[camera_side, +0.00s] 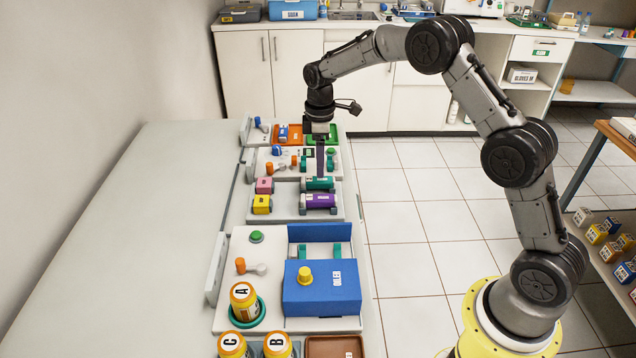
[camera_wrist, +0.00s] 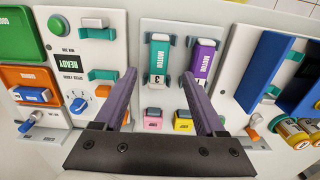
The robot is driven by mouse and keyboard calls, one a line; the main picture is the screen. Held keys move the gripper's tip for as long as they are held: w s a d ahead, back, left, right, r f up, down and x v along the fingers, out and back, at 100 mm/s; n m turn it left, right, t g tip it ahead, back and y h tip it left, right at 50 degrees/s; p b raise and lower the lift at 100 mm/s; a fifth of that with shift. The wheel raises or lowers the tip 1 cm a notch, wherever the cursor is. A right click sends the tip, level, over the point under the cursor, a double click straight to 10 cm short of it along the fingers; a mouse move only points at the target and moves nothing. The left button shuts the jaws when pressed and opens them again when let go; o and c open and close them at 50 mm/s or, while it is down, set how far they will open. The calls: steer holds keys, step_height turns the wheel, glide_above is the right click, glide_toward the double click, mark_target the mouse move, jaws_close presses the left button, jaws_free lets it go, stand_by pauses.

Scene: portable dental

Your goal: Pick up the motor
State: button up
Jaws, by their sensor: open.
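Two motors lie in cradles on a white board: a teal motor (camera_side: 322,184), also in the wrist view (camera_wrist: 159,60), and a purple motor (camera_side: 320,201), right of it in the wrist view (camera_wrist: 203,60). Both carry "MOTOR" labels. My gripper (camera_side: 320,172) points down near the teal motor in the side view. In the wrist view my gripper (camera_wrist: 157,76) has its two fingers spread, with nothing held between them. The teal motor shows between and just beyond the fingertips; the purple one is beyond the right finger. The exact height gap cannot be told.
A pink block (camera_side: 264,185) and a yellow block (camera_side: 262,204) sit left of the motors. A board with a dial (camera_wrist: 78,105) and teal holders adjoins. A blue box (camera_side: 320,290) and orange jars (camera_side: 243,298) stand nearer the camera. The left tabletop (camera_side: 140,230) is clear.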

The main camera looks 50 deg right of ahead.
mark_target(318, 183)
steer(key=shift+w+f, duration=0.15)
steer(key=shift+f, duration=2.5)
jaws_close()
